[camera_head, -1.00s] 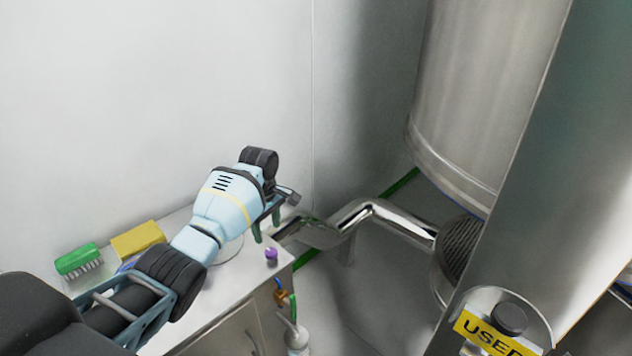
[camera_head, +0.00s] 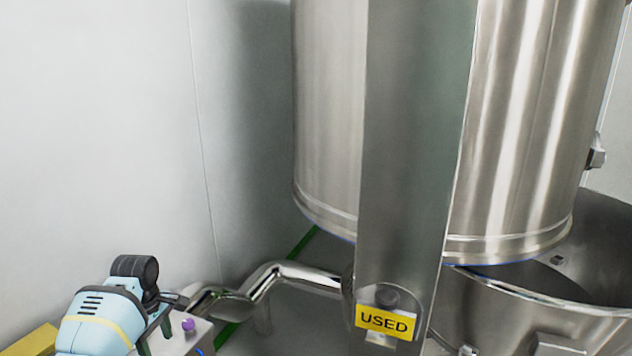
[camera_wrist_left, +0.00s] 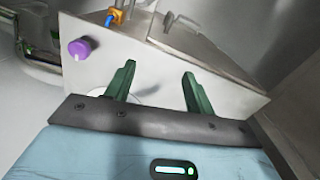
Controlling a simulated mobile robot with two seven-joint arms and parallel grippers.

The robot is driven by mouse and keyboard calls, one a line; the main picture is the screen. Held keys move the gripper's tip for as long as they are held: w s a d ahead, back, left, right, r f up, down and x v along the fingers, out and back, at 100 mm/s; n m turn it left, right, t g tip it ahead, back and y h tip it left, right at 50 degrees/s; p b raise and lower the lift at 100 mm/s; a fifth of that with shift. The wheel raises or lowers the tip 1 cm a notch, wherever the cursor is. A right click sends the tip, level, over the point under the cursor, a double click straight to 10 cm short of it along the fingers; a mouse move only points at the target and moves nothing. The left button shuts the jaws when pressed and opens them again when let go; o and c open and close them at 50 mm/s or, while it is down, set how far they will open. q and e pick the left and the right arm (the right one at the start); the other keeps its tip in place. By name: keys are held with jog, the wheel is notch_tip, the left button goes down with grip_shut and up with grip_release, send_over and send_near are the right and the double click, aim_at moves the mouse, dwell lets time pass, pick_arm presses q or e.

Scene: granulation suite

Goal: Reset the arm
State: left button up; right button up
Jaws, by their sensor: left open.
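My left arm comes in at the lower left of the head view. My left gripper (camera_head: 158,331) hangs over the corner of a white-topped cabinet (camera_head: 196,340). In the left wrist view its two green fingers (camera_wrist_left: 156,84) are spread apart with nothing between them. My right gripper is in neither view.
A large steel vessel (camera_head: 325,120) hangs behind a steel column (camera_head: 410,150) with a yellow "USED" tag (camera_head: 385,320). An open steel bowl (camera_head: 600,275) is at right. A bent steel pipe (camera_head: 300,275) runs past the cabinet. A yellow block (camera_head: 32,342) is at lower left.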

pick_arm(q)
jog(key=s+d+f+m+t, duration=0.1)
jog(key=s+d+f+m, duration=0.2)
jog(key=s+f, duration=0.3)
jog(key=s+d+f+m+t, duration=0.2)
jog(key=s+d+f+m, duration=0.15)
jog(key=f, duration=0.55)
jog(key=s+d+f+m+t, duration=0.1)
jog(key=s+d+f+m, duration=0.15)
jog(key=s+f, duration=0.35)
jog(key=s+d+r+m+t+h, duration=0.1)
jog(key=s+d+m+t, duration=0.1)
jog(key=s, duration=0.8)
jog(key=s+d+r+m+t, duration=0.1)
jog(key=s+d+m+t, duration=0.2)
jog(key=s+m, duration=0.3)
jog(key=s+d, duration=0.1)
jog(key=s, duration=0.3)
jog(key=shift+s+d+m+t+h, duration=0.15)
jog(key=shift+s+m+t+h, duration=0.15)
jog(key=shift+s+h, duration=0.1)
jog(key=c, duration=0.4)
jog(key=shift+w+d, duration=0.1)
